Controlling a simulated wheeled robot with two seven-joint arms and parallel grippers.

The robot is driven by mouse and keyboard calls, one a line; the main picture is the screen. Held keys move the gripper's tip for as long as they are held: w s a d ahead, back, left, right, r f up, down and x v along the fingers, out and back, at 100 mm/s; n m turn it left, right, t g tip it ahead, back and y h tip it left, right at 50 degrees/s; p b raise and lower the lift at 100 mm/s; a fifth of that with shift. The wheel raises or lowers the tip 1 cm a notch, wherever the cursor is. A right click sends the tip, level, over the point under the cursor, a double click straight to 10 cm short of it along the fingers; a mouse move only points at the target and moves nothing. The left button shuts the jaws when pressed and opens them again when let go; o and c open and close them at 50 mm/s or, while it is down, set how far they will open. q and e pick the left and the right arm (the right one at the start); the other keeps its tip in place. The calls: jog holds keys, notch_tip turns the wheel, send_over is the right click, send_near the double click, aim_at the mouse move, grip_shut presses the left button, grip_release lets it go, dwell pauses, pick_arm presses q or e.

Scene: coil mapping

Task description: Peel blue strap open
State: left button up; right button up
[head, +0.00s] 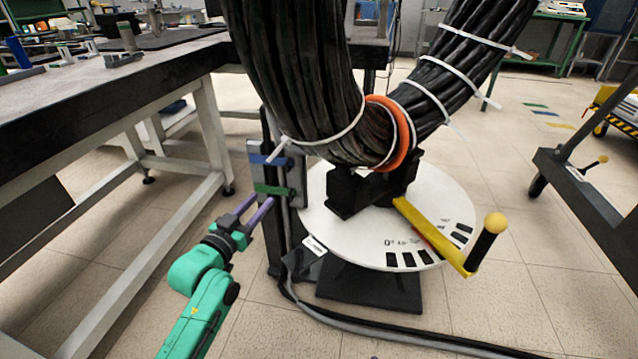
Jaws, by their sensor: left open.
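The blue strap (265,159) runs across the upright dark post to the left of the turntable, near the top of the post. A green strap (272,190) crosses the same post just below it. My left gripper (258,204) has two purple fingers pointing up and to the right. It is open, with its tips just below and left of the green strap and lower than the blue strap. Whether the fingertips touch the post cannot be told. The blue strap's far side is hidden. My right gripper is not in view.
A thick black cable coil (300,80) with white ties and an orange band (402,135) stands on a round white turntable (340,222). A yellow handle bar (430,235) sticks out front right. A workbench (130,70) stands left. Black cables (400,338) lie on the floor.

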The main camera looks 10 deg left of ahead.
aim_at(287, 171)
pick_arm(q)
jog(key=b+x, duration=0.4)
jog(key=x, duration=0.8)
jog(key=shift+w, duration=0.4)
jog(key=shift+w+r, duration=0.1)
jog(key=shift+w, duration=0.3)
grip_shut()
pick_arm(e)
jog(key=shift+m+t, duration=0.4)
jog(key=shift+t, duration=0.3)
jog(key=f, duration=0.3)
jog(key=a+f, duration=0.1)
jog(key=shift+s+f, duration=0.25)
pick_arm(q)
jog(key=shift+d, duration=0.15)
